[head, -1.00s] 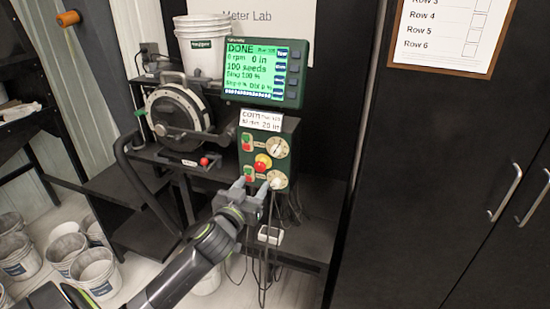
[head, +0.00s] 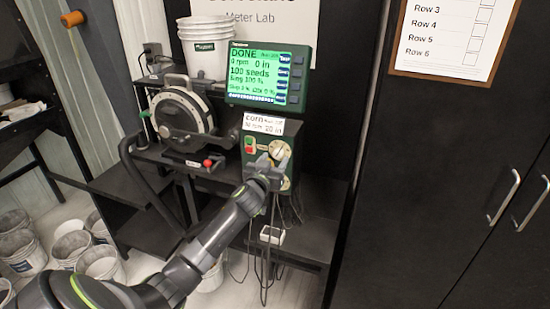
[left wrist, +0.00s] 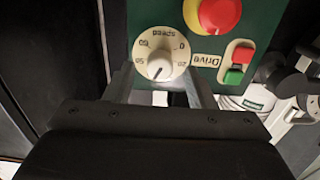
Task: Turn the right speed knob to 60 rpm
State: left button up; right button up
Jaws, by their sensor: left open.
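The upper dial on the green control box (head: 261,162) shows in the head view as a pale knob (head: 279,148). In the left wrist view, picture upside down, this cream knob (left wrist: 159,68) sits on a dial marked "speed". Its dark mark points down in that picture; some numbers are too small to read surely. My left gripper (head: 269,162) is open in front of the box. Its fingers (left wrist: 160,92) show on either side just below the knob, not closed on it. A lower dial (head: 286,183) is partly hidden by the gripper. My right gripper is out of view.
The display (head: 266,74) reads DONE, 0 rpm, 100 seeds. A corn card (head: 263,124) is under it. Close to the knob are a red stop button (left wrist: 217,12) and green and red drive buttons (left wrist: 238,64). A seed meter (head: 183,120) stands left; a dark cabinet (head: 455,150) is right.

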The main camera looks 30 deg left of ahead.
pick_arm(q)
jog(key=shift+w+a, duration=0.2)
jog(key=shift+w, duration=0.5)
jog(key=c, duration=1)
jog(key=shift+o, duration=0.2)
jog(key=shift+m, duration=0.3)
